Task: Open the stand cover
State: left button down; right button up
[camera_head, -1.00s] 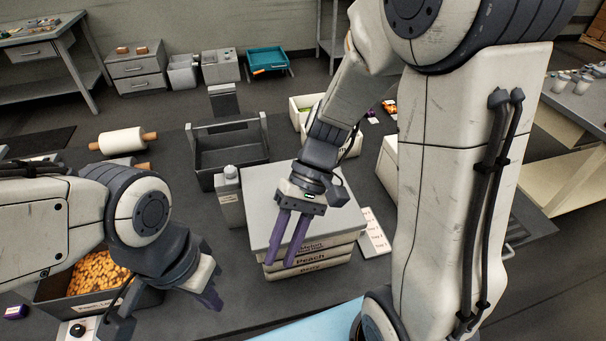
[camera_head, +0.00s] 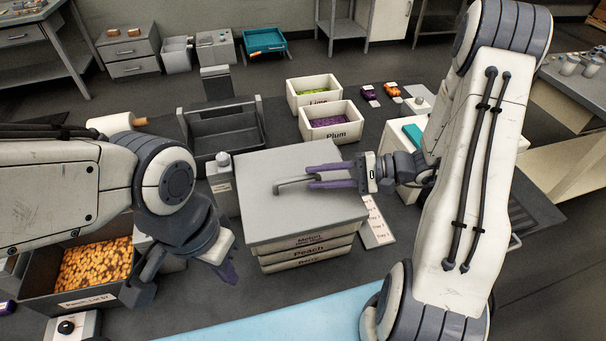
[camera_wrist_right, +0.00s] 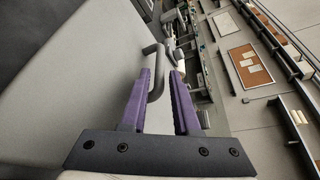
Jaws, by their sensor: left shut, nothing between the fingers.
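The stand is a stack of cream trays (camera_head: 308,255) labelled Melon, Peach and Berry, topped by a flat grey cover (camera_head: 270,220) that lies closed. A grey bar handle (camera_head: 290,184) stands on the cover; the right wrist view also shows the handle (camera_wrist_right: 156,72). My right gripper (camera_head: 310,177) is open with purple fingers reaching in from the right above the cover. In the right wrist view, the handle's end shows between the parted fingers (camera_wrist_right: 162,90), and I cannot tell if they touch it. My left gripper (camera_head: 230,275) is shut and empty, left of the stand.
A bottle-like dispenser (camera_head: 221,180) stands close to the stand's left. Behind are a dark open tray (camera_head: 222,150), a Lime bin (camera_head: 312,104) and a Plum bin (camera_head: 328,138). A box of orange candy (camera_head: 60,310) sits near my left arm. A label card (camera_head: 378,236) lies right of the stand.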

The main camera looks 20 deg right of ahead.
aim_at(307, 178)
jog(key=x, duration=0.5)
jog(key=shift+p, duration=0.35)
grip_shut()
jog(key=shift+d, duration=0.1)
dwell(0.9)
